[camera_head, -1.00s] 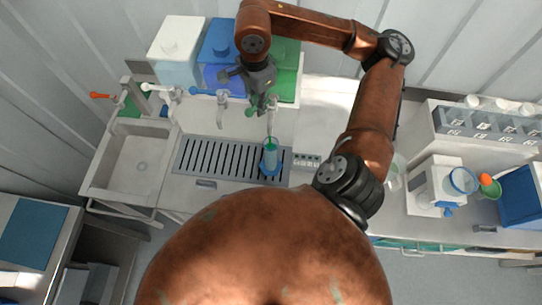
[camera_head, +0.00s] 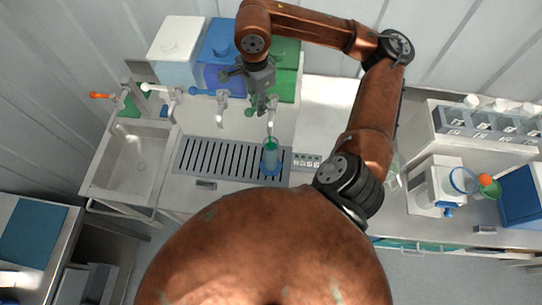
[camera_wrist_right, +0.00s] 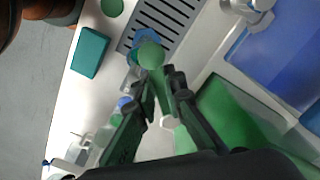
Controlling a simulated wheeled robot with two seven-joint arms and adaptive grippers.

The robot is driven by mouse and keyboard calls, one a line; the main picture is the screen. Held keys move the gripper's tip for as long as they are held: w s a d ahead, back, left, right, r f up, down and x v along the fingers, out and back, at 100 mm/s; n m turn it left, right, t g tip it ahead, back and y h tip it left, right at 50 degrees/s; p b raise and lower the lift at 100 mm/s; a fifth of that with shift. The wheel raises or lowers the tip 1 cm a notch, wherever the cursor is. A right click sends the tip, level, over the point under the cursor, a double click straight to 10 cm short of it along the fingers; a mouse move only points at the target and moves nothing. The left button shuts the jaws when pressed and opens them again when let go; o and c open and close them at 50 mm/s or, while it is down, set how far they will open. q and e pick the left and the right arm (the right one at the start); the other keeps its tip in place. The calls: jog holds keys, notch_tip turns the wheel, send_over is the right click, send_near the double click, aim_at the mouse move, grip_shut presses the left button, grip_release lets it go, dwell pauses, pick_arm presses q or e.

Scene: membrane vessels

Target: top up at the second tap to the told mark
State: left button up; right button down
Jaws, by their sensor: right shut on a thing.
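A clear vessel with a blue base and teal-green tint (camera_head: 271,158) stands upright on the slotted drain grate (camera_head: 205,158), below the spout of the right-hand tap (camera_head: 272,122). In the right wrist view its blue rim (camera_wrist_right: 146,36) is partly hidden by a round green knob (camera_wrist_right: 150,55). My right gripper (camera_head: 260,103) is above this tap, pointing down. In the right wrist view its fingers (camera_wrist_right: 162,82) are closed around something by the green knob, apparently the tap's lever. The grip itself is partly hidden. The liquid level and any mark are too small to read. My left gripper is not in view.
A sink (camera_head: 138,160) is further left. White (camera_head: 174,50), blue (camera_head: 220,48) and green (camera_head: 286,68) tanks stand behind. A white device (camera_head: 433,186) and a bottle rack (camera_head: 480,128) stand at right.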

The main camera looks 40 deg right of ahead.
dwell(0.5)
jog(key=w+m, duration=0.1)
jog(key=m, duration=0.2)
jog(key=w+d+m, duration=0.1)
jog(key=m, duration=0.2)
jog(key=w+d+m+b, duration=0.1)
jog(key=m, duration=0.2)
jog(key=shift+w+m, duration=0.35)
jog(key=shift+m, duration=0.05)
jog(key=c, duration=2)
grip_release()
jog(key=shift+w+d, duration=0.1)
jog(key=shift+w, duration=0.05)
jog(key=shift+c, duration=0.2)
jog(key=shift+o, duration=0.5)
notch_tip(320, 180, up, 12)
